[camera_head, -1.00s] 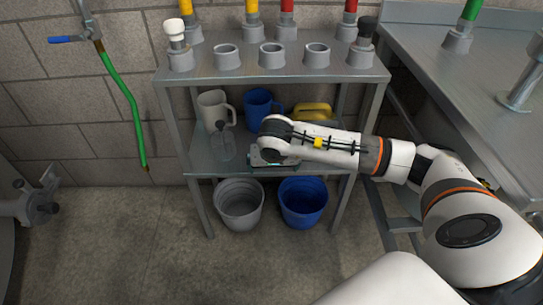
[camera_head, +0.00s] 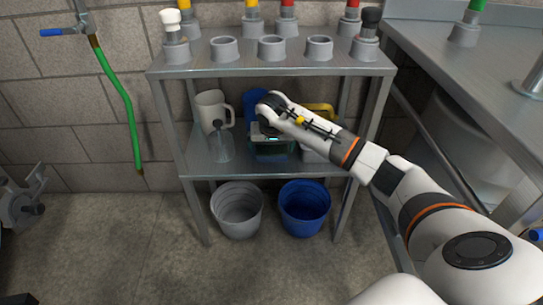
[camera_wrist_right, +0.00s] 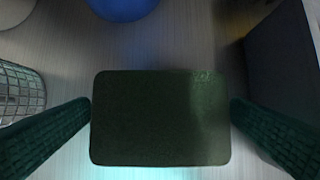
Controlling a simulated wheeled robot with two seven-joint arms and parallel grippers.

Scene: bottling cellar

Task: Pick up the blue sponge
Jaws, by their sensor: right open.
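My right gripper (camera_head: 271,152) is over the middle shelf of the metal rack, reaching in from the right. In the right wrist view its two green-padded fingers (camera_wrist_right: 160,112) are open. Between them lies a dark green rectangular slab with rounded corners, which looks like the sponge (camera_wrist_right: 158,118) seen from its green face; no blue shows on it. My left gripper is not in view.
On the middle shelf (camera_head: 205,160) stand a white jug (camera_head: 210,108), a clear spray bottle (camera_head: 221,145), a blue jug (camera_head: 253,103), a yellow item (camera_head: 320,108) and a grey tub (camera_head: 316,151). A grey bucket (camera_head: 238,210) and blue bucket (camera_head: 304,208) stand below. The top shelf (camera_head: 200,71) overhangs.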

